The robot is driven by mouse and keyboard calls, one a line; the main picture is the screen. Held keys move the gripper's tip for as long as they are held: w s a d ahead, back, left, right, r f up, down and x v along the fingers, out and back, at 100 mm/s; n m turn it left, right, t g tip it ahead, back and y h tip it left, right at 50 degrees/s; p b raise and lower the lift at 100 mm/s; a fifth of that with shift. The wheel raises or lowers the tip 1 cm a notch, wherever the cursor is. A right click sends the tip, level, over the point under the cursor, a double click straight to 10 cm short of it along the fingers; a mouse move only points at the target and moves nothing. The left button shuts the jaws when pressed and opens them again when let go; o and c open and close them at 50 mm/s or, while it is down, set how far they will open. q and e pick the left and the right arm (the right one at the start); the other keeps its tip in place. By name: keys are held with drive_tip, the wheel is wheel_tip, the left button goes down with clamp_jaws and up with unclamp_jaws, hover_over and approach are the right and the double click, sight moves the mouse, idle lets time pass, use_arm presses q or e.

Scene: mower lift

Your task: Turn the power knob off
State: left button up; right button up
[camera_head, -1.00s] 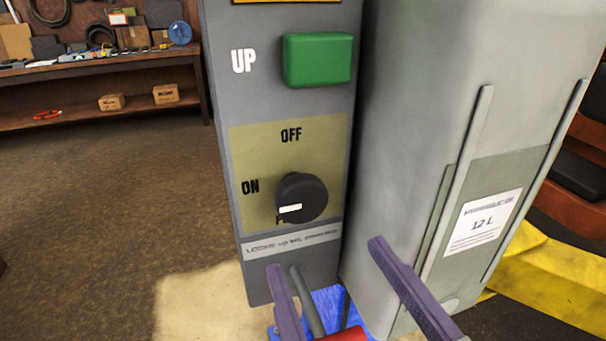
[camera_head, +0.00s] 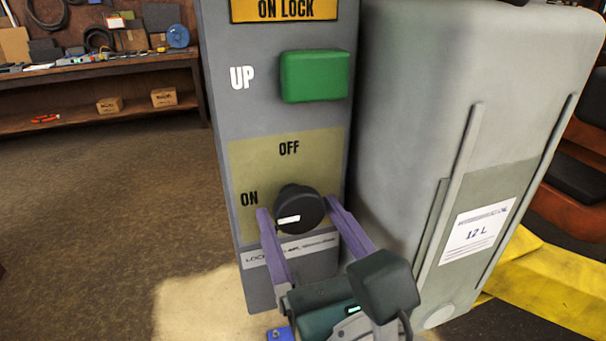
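The black power knob (camera_head: 301,209) sits on the tan plate of the grey control panel (camera_head: 225,130). Its white mark is on the lower left of its face, pointing left and slightly down, below the ON label (camera_head: 249,198). The OFF label (camera_head: 289,148) is above the knob. My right gripper (camera_head: 298,212) comes up from below with its two purple fingers spread, one on each side of the knob. The fingertips look close to the knob's sides; I cannot tell whether they touch. My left gripper is not in view.
A green UP button (camera_head: 315,76) is above the knob. A grey tank (camera_head: 455,130) with a 12 L label stands close on the right. Yellow metal (camera_head: 545,277) is at the lower right. A workbench (camera_head: 110,64) stands far left, with open floor before it.

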drive_tip(key=c, duration=1)
drive_tip(key=shift+o, duration=0.2)
drive_tip(key=m+b, duration=0.2)
drive_tip(key=m, duration=0.1)
drive_tip(key=shift+f+m, duration=0.15)
drive_tip(key=shift+m, duration=0.15)
drive_tip(key=m+b, duration=0.2)
drive_tip(key=m, duration=0.3)
drive_tip(key=shift+a+m+b, duration=0.1)
drive_tip(key=shift+m+b, duration=0.2)
drive_tip(key=shift+b, duration=0.1)
drive_tip(key=m+b, duration=0.1)
drive_tip(key=m, duration=0.4)
drive_tip(key=shift+b, duration=0.35)
drive_tip(key=shift+r+m, duration=0.15)
drive_tip(key=shift+m, duration=0.8)
drive_tip(key=shift+r+m, duration=0.1)
drive_tip(key=shift+m, duration=0.85)
drive_tip(key=shift+b, duration=0.3)
drive_tip(key=o, duration=1.3)
